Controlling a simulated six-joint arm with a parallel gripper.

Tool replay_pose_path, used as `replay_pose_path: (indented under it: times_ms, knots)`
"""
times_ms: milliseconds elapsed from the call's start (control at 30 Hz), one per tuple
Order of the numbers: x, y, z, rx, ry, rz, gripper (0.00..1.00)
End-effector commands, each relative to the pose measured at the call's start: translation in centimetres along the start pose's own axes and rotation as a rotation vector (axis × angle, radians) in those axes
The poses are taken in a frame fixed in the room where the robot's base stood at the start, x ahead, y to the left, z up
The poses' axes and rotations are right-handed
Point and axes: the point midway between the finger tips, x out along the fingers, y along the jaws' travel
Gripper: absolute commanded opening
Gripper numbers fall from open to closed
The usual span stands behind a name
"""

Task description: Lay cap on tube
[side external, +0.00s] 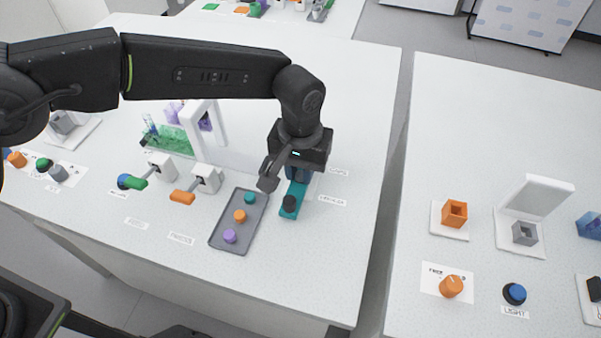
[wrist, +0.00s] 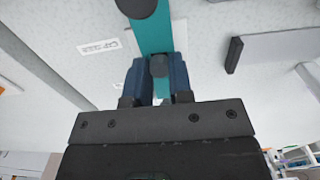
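My gripper (side external: 293,184) points down at a teal bar-shaped fixture (side external: 297,190) right of the tray. A black round knob (side external: 289,203) is at its near end. In the wrist view my blue fingers (wrist: 160,78) straddle the teal bar (wrist: 153,38), with a small dark cylinder (wrist: 158,66) between their tips. Whether they touch it I cannot tell.
A white frame (side external: 212,135) stands behind. A second table (side external: 480,110) lies to the right across a gap.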

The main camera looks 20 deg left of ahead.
Motion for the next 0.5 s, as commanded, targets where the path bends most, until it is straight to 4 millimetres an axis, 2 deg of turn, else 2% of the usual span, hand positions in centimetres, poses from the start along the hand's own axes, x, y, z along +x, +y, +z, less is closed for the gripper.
replay_pose_path:
  times_ms: [100, 500]
  knots:
    - [-0.02, 0.00, 0.00, 0.000, 0.000, 0.000, 0.04]
    - [-0.53, 0.03, -0.03, 0.000, 0.002, 0.001, 0.01]
